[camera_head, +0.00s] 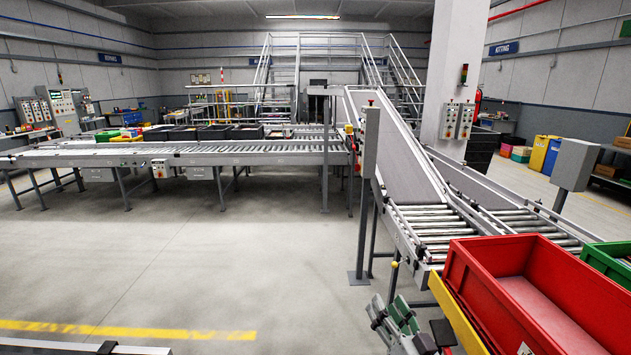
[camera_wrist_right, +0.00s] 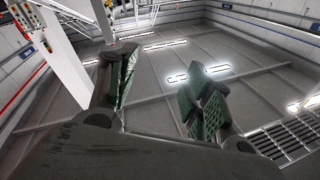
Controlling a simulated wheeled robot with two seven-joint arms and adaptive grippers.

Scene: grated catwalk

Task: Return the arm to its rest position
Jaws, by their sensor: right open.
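My right gripper (camera_head: 389,310) shows at the bottom of the head view, right of the middle, with its green-padded fingers pointing up. It is in front of the roller conveyor and left of the red bin. In the right wrist view the same gripper (camera_wrist_right: 162,62) has its two fingers spread apart with nothing between them. Behind them that view shows the ceiling with its lights. The left gripper is in neither view.
The floor (camera_head: 200,255) at left and centre is clear.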

